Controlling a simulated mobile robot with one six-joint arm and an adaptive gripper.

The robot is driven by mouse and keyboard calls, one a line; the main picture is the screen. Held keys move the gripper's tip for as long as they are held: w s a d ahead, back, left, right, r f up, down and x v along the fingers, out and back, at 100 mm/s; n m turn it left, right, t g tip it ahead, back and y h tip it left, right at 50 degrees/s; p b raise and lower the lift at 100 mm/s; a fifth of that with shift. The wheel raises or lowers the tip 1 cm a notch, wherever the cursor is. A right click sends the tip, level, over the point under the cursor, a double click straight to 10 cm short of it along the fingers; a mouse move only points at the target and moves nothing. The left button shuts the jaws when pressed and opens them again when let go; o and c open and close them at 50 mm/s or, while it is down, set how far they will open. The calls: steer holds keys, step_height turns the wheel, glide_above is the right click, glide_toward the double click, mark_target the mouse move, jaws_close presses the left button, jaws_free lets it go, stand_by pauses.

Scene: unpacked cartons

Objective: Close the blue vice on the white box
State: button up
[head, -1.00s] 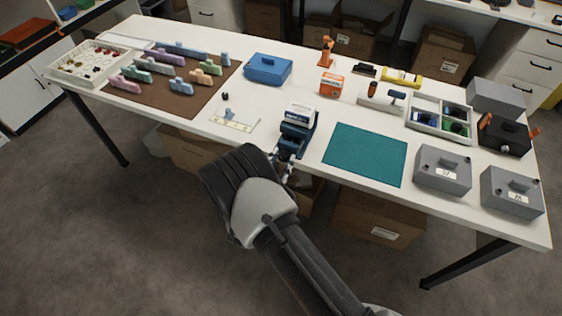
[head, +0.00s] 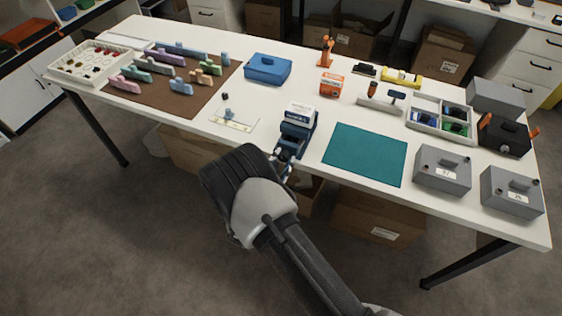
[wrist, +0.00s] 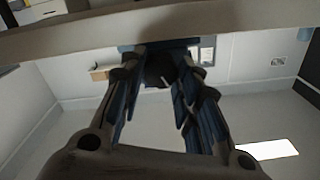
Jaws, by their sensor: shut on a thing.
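The blue vice (head: 293,139) stands at the table's front edge, left of the teal mat. The white box (head: 302,108), with a dark label on its near side, sits at the vice's far end. From this view I cannot tell whether both jaws touch it. My gripper (head: 284,157) is at the near end of the vice, just off the table edge. In the wrist view my gripper (wrist: 163,75) has its two fingers on either side of a dark round part (wrist: 160,70), seemingly the vice handle, and is shut on it. The white box is hidden there.
The teal mat (head: 366,154) lies to the right, with two grey boxes (head: 442,170) beyond it. A small white plate (head: 234,118) lies to the left. An orange box (head: 331,84) and a blue case (head: 268,68) stand farther back. The table's front edge (wrist: 150,25) crosses above my fingers.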

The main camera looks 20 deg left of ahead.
steer(key=m, duration=0.4)
steer(key=shift+m, duration=0.4)
steer(key=shift+m, duration=0.3)
steer(key=o, duration=1.1)
steer(key=s, duration=1.2)
steer(key=shift+a, duration=0.4)
